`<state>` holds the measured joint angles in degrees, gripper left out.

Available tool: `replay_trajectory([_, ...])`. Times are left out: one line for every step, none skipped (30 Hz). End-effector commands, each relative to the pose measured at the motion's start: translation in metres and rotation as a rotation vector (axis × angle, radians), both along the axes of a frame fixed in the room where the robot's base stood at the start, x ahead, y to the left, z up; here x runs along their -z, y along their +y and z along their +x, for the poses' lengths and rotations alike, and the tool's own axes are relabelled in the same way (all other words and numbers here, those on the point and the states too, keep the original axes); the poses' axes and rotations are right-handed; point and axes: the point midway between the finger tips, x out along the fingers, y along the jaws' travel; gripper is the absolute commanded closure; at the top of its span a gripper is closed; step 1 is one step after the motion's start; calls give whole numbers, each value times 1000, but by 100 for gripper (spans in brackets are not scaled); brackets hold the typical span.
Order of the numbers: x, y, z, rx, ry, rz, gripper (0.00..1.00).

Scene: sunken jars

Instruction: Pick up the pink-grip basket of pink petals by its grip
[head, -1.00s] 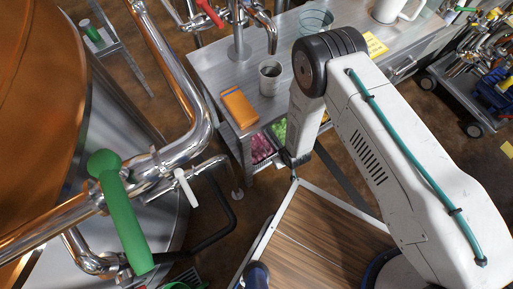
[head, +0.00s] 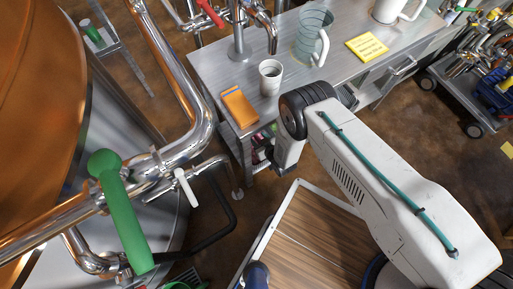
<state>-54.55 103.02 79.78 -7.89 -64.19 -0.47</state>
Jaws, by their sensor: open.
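The basket of pink petals (head: 257,139) is on the shelf under the steel table, seen in the head view just below the table's front edge. Only a small pink patch shows; my arm and gripper cover most of it, and its grip cannot be made out. My gripper (head: 262,156) is small and dark at the end of my arm, in front of the shelf opening beside the petals. It is open, and nothing shows between its fingers. Whether it touches the basket cannot be told.
A bit of green (head: 273,128) shows beside the pink on the shelf. On the steel table (head: 215,67) stand an orange box (head: 239,107), a grey cup (head: 270,77), a clear pitcher (head: 311,38) and a yellow note (head: 367,47). Pipes with a green handle (head: 124,220) fill the left.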

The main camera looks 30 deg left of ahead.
Motion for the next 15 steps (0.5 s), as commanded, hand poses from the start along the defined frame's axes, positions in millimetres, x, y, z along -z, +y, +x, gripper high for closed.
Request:
replay_trajectory([5, 6, 2, -1, 0, 2, 55])
replay_trajectory([7, 10, 4, 0, -1, 2, 55])
replay_trajectory([10, 13, 6, 0, 0, 1, 55])
replay_trajectory([11, 16, 8, 0, 0, 1, 55])
replay_trajectory([12, 18, 9, 0, 0, 1, 55])
replay_trajectory([13, 20, 10, 0, 1, 0, 55])
replay_trajectory([14, 21, 11, 0, 1, 0, 55])
replay_trajectory([14, 22, 11, 0, 1, 0, 55])
replay_trajectory([14, 22, 11, 0, 1, 0, 55])
replay_trajectory([14, 22, 11, 0, 1, 0, 55])
replay_trajectory([14, 22, 11, 0, 1, 0, 55])
replay_trajectory([14, 22, 11, 0, 1, 0, 55])
replay_trajectory([14, 22, 11, 0, 1, 0, 55])
replay_trajectory([14, 22, 11, 0, 1, 0, 55])
replay_trajectory([14, 22, 11, 0, 1, 0, 66])
